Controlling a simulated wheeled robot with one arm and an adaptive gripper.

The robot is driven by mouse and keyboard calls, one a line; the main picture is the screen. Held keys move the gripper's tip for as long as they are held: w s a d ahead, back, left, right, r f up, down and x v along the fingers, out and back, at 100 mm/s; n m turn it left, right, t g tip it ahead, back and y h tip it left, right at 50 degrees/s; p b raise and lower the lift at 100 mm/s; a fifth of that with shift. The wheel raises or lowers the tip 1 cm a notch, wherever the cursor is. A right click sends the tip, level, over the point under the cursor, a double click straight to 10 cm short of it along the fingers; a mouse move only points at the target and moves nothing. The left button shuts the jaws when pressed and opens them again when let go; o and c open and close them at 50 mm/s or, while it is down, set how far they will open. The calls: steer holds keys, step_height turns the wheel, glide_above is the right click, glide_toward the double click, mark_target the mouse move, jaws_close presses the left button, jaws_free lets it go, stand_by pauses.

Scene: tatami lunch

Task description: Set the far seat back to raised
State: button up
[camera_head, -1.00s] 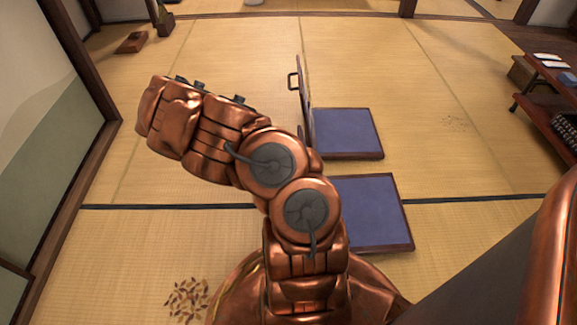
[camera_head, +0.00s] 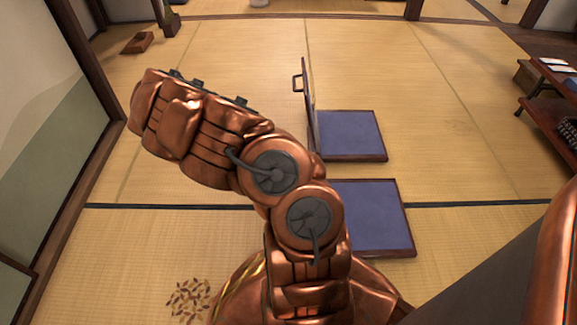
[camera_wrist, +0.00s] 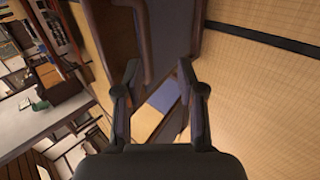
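The far seat is a low wooden frame with a blue cushion (camera_head: 350,135) on the tatami. Its back (camera_head: 310,95) stands roughly upright at the seat's left edge, seen nearly edge-on, with a dark handle (camera_head: 297,82) on its left side. A near seat with a blue cushion (camera_head: 375,215) lies closer, partly behind my arm. My gripper is hidden in the head view. In the wrist view my gripper (camera_wrist: 158,68) is open, its fingers apart. A brown panel (camera_wrist: 168,32) and a bluish patch (camera_wrist: 158,98) show beyond and between the fingers; I cannot tell whether they touch.
A low dark table (camera_head: 558,82) with small white items stands at the right. A small brown wooden object (camera_head: 138,43) lies at the far left. Scattered brown bits (camera_head: 188,298) lie at the lower left. A wall runs along the left. Open tatami surrounds the seats.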

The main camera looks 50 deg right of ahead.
steer(key=v, duration=0.7)
steer(key=shift+s, duration=0.1)
steer(key=x, duration=1)
steer(key=shift+s+d+f, duration=0.2)
steer(key=shift+f, duration=0.05)
